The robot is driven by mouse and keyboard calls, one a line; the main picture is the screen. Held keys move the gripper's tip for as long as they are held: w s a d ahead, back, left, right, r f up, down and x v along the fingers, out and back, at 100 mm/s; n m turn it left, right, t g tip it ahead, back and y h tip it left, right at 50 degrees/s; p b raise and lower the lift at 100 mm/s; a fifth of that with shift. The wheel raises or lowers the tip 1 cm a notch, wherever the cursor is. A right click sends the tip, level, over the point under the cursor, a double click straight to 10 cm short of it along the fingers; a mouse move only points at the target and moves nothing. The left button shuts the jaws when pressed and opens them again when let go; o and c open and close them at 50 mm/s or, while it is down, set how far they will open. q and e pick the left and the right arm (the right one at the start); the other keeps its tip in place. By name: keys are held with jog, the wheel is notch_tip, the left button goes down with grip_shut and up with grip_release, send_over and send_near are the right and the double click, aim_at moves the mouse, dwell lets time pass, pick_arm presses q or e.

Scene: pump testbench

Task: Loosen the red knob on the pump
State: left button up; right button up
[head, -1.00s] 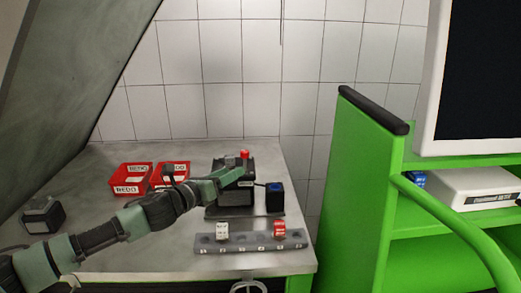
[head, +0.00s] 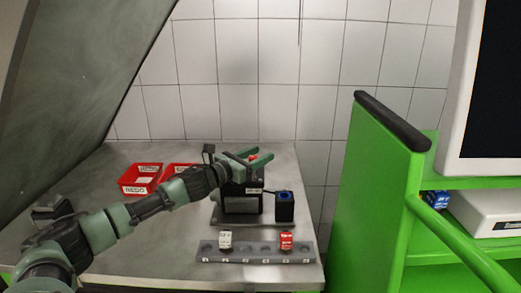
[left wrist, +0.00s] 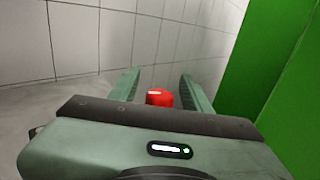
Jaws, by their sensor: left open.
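The pump (head: 241,201) is a dark box unit standing on the bench. Its red knob (head: 253,158) is on top, partly covered by my gripper in the head view. My left gripper (head: 262,156) is open at the top of the pump, its two green fingers pointing right with the knob showing between them. In the left wrist view the red knob (left wrist: 159,97) stands between the two spread fingers (left wrist: 158,84), with a gap visible on each side. Whether a finger touches it cannot be told. My right gripper is not in view.
A black block with a blue top (head: 284,206) stands right of the pump. A grey numbered rack (head: 256,252) in front holds a white piece (head: 225,240) and a red piece (head: 286,241). Red bins (head: 140,180) stand at left. A green cart (head: 375,190) is at right.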

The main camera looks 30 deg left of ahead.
pick_arm(q)
jog(key=shift+w+d+f, duration=0.1)
jog(key=shift+w, duration=0.35)
jog(key=shift+s, duration=0.1)
grip_shut()
